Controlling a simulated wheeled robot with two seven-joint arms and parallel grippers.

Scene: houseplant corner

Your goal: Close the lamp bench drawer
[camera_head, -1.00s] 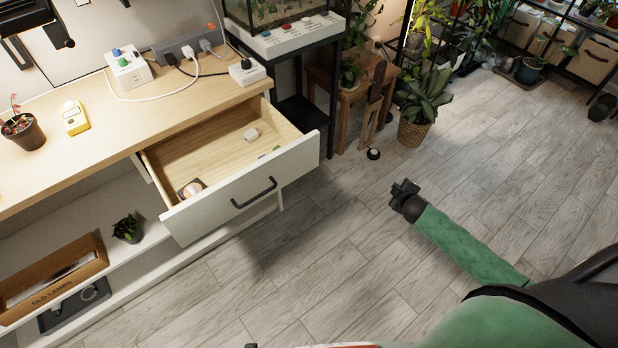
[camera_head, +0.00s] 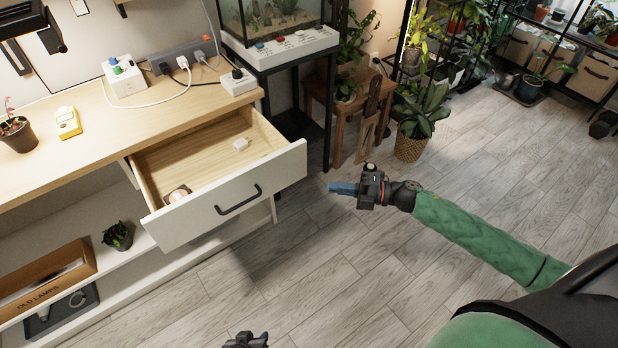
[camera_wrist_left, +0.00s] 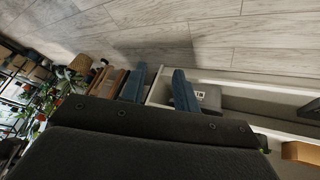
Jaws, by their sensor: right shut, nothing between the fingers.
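The lamp bench drawer (camera_head: 272,182) stands pulled out, with a white front and a dark bar handle (camera_head: 238,201). Inside lie a small white piece (camera_head: 241,144) and a round item (camera_head: 177,194). My right gripper (camera_head: 330,187) is shut and empty, to the right of the drawer front, with its blue fingers pointing left. It is apart from the drawer in the picture. My left gripper (camera_head: 247,341) barely shows at the bottom edge, below the drawer. In the left wrist view its two blue fingers (camera_wrist_left: 160,72) are spread, with nothing seen held between them.
The bench top (camera_head: 110,133) carries a potted plant (camera_head: 17,132), a yellow device (camera_head: 67,122) and plugs with cables. A lower shelf holds a small plant (camera_head: 118,236) and a cardboard box (camera_head: 45,285). An aquarium stand (camera_head: 328,110) is right of the bench. The floor in front is clear.

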